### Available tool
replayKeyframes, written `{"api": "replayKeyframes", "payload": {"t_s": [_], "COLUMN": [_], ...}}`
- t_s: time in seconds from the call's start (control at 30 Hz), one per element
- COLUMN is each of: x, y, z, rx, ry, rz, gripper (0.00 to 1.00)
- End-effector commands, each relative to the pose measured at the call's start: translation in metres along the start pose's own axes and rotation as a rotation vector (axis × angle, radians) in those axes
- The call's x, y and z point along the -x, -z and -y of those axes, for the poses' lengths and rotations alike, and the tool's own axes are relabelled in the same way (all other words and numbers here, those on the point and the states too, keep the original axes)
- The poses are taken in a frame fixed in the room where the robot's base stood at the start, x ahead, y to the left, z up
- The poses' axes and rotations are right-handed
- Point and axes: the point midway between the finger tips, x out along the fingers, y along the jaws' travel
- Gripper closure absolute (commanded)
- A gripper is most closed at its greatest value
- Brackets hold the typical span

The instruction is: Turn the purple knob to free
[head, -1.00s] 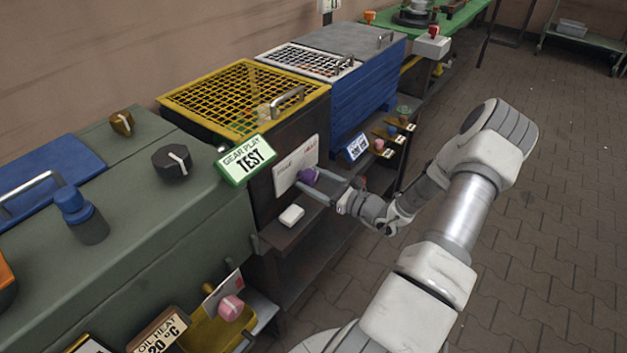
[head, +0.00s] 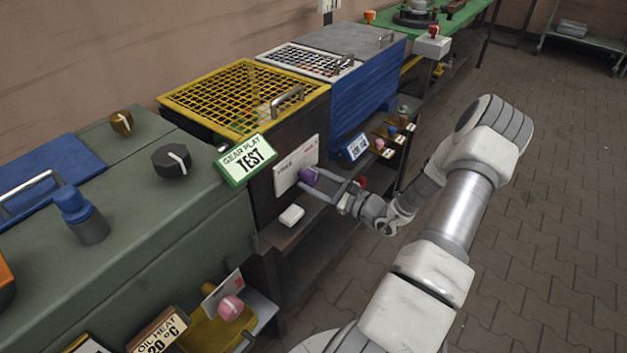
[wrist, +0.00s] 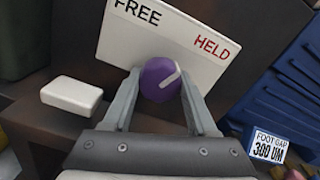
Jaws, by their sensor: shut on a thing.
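The purple knob (wrist: 160,80) is mounted on a white plate (wrist: 120,45) marked FREE at left and HELD in red at right. In the wrist view its pale pointer line slants up to the right, towards HELD. My gripper (wrist: 160,88) is shut on the knob, one finger on each side. In the head view the knob (head: 308,176) shows on the front of the dark unit below the yellow grid, with my gripper (head: 318,183) reaching it from the right. The fingers hide the knob's sides.
A white block (wrist: 72,93) lies on the shelf left of the knob. The paved floor at right is open.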

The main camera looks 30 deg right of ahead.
Motion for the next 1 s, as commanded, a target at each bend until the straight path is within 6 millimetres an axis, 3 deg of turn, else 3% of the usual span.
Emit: {"api": "replayKeyframes", "payload": {"t_s": [1.0], "x": [0.0004], "y": [0.0036], "z": [-0.0006], "rx": [0.936], "ry": [-0.001], "rz": [-0.002], "gripper": [0.98]}}
